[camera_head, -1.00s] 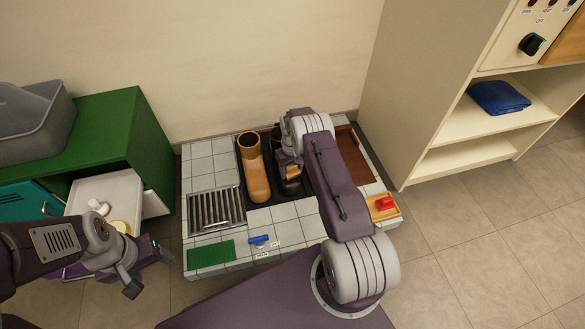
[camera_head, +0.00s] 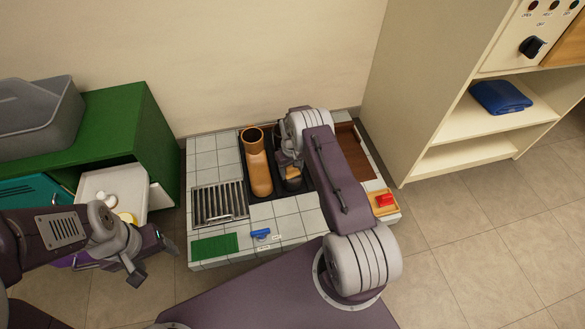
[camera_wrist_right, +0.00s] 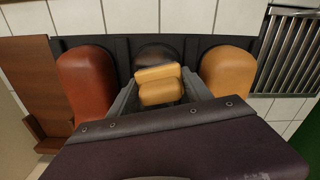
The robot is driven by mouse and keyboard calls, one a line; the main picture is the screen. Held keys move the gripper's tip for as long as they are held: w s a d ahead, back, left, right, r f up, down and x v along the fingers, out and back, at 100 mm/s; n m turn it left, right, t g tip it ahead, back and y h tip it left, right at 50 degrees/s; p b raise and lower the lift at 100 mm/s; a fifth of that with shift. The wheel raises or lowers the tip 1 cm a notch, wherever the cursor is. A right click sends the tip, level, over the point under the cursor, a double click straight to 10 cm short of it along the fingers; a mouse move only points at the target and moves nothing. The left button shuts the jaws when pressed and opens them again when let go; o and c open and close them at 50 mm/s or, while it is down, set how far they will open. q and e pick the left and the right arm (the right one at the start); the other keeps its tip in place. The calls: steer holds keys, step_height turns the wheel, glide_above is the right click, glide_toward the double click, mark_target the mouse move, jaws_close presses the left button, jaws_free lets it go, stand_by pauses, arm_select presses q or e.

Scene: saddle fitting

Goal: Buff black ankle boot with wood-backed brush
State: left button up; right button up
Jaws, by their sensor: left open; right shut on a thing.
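The black ankle boot (camera_wrist_right: 157,54) stands in the middle of a dark tray (camera_wrist_right: 122,54), between two other boots. In the head view my right arm hides most of it. My right gripper (camera_wrist_right: 160,98) is shut on the wood-backed brush (camera_wrist_right: 160,90), whose light wooden back faces the wrist camera. The brush is over the black boot's toe; whether the bristles touch is hidden. In the head view the brush (camera_head: 293,173) shows only in part. My left gripper (camera_head: 150,260) is open and empty, low at the left beside the tiled bench.
A tan boot (camera_head: 257,168) and a red-brown boot (camera_wrist_right: 86,82) stand close on either side. The tiled bench (camera_head: 290,228) also carries a metal grille (camera_head: 219,202), a green mat (camera_head: 214,245), a blue item (camera_head: 260,234) and a red item (camera_head: 384,200). A white drawer (camera_head: 95,185) is open at left.

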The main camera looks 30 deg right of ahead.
steer(key=shift+s+a, duration=0.25)
steer(key=shift+s, duration=0.15)
step_height(320, 180, up, 3)
steer(key=shift+f+p, duration=0.15)
steer(key=shift+p, duration=0.85)
steer(key=shift+r+p, duration=2.35)
steer(key=shift+r, duration=0.3)
